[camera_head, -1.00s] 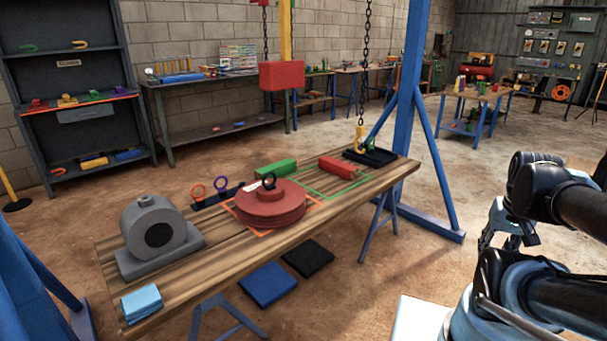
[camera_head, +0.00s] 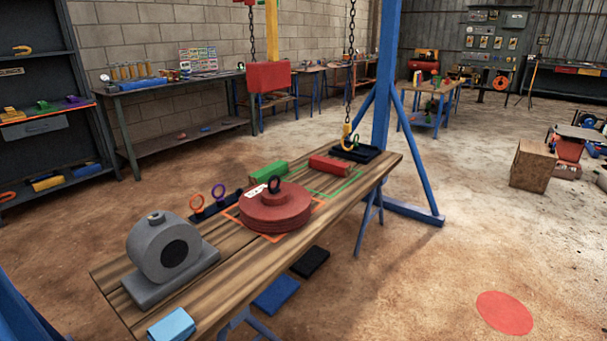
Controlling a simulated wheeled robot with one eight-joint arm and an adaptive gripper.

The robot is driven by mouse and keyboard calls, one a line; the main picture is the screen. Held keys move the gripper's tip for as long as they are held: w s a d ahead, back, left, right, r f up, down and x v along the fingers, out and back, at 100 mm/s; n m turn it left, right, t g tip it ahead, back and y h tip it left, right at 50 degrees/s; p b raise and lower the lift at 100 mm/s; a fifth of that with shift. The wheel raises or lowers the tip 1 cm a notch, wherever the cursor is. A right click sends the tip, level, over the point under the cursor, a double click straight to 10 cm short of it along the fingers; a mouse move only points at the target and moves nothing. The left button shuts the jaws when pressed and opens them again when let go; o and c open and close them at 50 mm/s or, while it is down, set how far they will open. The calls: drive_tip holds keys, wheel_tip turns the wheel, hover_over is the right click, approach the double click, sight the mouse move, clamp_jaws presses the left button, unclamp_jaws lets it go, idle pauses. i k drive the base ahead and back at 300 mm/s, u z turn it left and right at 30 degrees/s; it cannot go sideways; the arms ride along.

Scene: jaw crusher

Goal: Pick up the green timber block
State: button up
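The green timber block (camera_head: 268,173) lies on the wooden workbench (camera_head: 232,268), behind the red round weight (camera_head: 275,208) and to the left of a red block (camera_head: 330,165). The red weight stands close in front of it, and its lower edge is partly hidden. My gripper does not show in the view now.
A grey bearing housing (camera_head: 165,250) and a light blue block (camera_head: 172,325) sit on the bench's near end. A yellow hook (camera_head: 347,138) hangs on a chain above a black tray. A blue gantry post (camera_head: 385,80) stands beyond the bench. Open floor lies right, with a red disc (camera_head: 504,313).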

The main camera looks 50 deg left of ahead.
sight(279, 168)
drive_tip(key=u, duration=0.15)
drive_tip(key=k, duration=0.1)
drive_tip(key=u, duration=0.05)
drive_tip(key=i, duration=1.05)
drive_tip(key=u, duration=0.9)
drive_tip(key=i, duration=1.1)
drive_tip(key=u, duration=1.1)
drive_tip(key=i, duration=0.8)
drive_tip(key=u, duration=0.95)
drive_tip(key=i, duration=0.35)
drive_tip(key=u, duration=0.2)
